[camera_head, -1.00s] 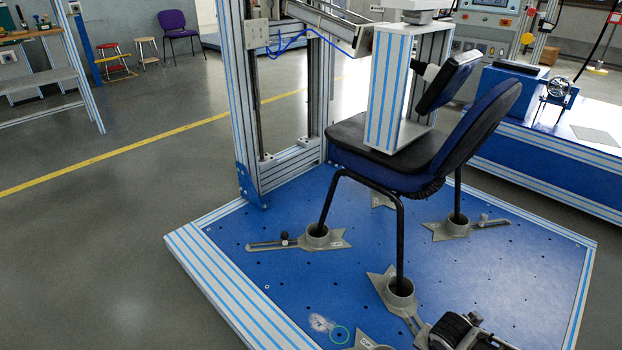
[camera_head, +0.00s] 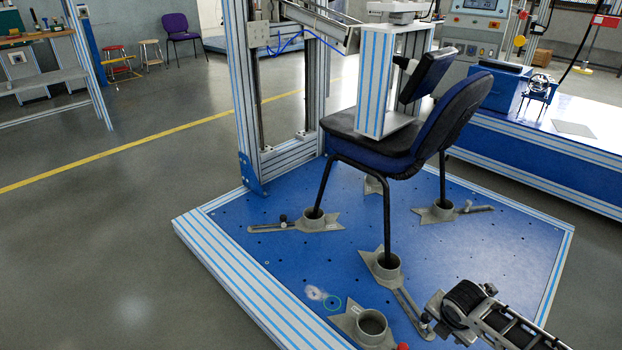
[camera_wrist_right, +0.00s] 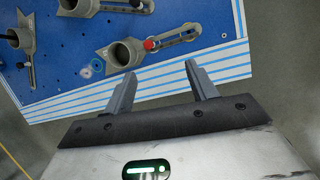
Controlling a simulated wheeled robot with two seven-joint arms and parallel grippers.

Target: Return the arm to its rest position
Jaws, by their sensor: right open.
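My right arm (camera_head: 485,310) comes in at the bottom right of the head view, over the front right of the blue platform (camera_head: 250,225). In the right wrist view my right gripper (camera_wrist_right: 160,82) is open, with its two grey fingers apart and nothing between them. Past the fingers lies an empty grey cup fixture (camera_wrist_right: 122,54) with a red knob, apart from the gripper. The same fixture shows in the head view (camera_head: 372,324) at the platform's front. My left gripper is not in view.
A dark blue chair (camera_head: 385,150) stands on the platform, its visible legs in grey cup fixtures (camera_head: 318,217). A striped upright block (camera_head: 374,80) rests on its seat. A striped frame column (camera_head: 240,100) stands behind. The grey floor (camera_head: 90,250) at the left is clear.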

